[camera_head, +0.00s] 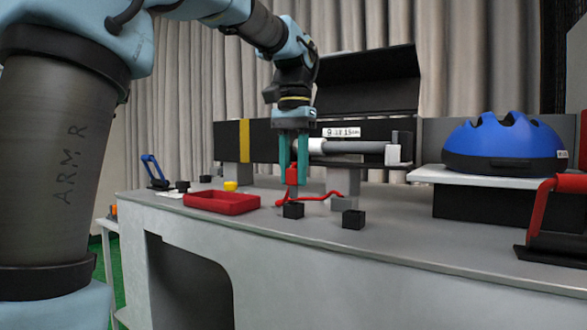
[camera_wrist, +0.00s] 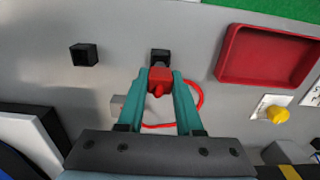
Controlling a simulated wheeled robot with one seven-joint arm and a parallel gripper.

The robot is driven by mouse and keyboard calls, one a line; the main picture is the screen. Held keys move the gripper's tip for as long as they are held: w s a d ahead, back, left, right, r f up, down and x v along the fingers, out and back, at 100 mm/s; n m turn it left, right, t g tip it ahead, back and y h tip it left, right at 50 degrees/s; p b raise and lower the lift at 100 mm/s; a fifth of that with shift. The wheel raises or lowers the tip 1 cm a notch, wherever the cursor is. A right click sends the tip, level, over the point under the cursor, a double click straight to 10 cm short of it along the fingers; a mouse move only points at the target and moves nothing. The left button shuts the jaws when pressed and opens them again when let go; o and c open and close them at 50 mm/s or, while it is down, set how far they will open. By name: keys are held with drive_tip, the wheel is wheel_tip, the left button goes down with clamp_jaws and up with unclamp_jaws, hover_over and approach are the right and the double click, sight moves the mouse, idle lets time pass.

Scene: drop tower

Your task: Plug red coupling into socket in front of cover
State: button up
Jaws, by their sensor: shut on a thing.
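My gripper (camera_head: 292,180) points down with its two teal fingers shut on the red coupling (camera_head: 292,174). The coupling also shows between the fingertips in the wrist view (camera_wrist: 160,79). A black square socket (camera_head: 293,211) stands on the grey table just below the coupling. In the wrist view this socket (camera_wrist: 160,56) appears just past the coupling, which partly covers it. I cannot tell whether they touch. A second black socket (camera_head: 354,219) stands apart to the right; it shows at left in the wrist view (camera_wrist: 84,54). A red cable (camera_head: 322,198) trails from the coupling.
A red tray (camera_head: 222,202) and a yellow knob (camera_head: 231,186) are to the left. Behind stands a long black box with a raised black cover (camera_head: 368,78) and a grey cylinder (camera_head: 350,147). A blue dome (camera_head: 505,140) and red handle (camera_head: 541,210) are at right.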

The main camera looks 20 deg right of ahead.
sight(294, 185)
drive_tip(key=shift+f, duration=0.35)
drive_tip(key=shift+f+b, duration=0.65)
drive_tip(key=shift+f, duration=0.45)
drive_tip(key=shift+f, duration=0.2)
drive_tip(key=o, duration=1.1)
wheel_tip(294, 185, up, 11)
drive_tip(key=shift+f+p, duration=0.1)
drive_tip(key=shift+p, duration=0.55)
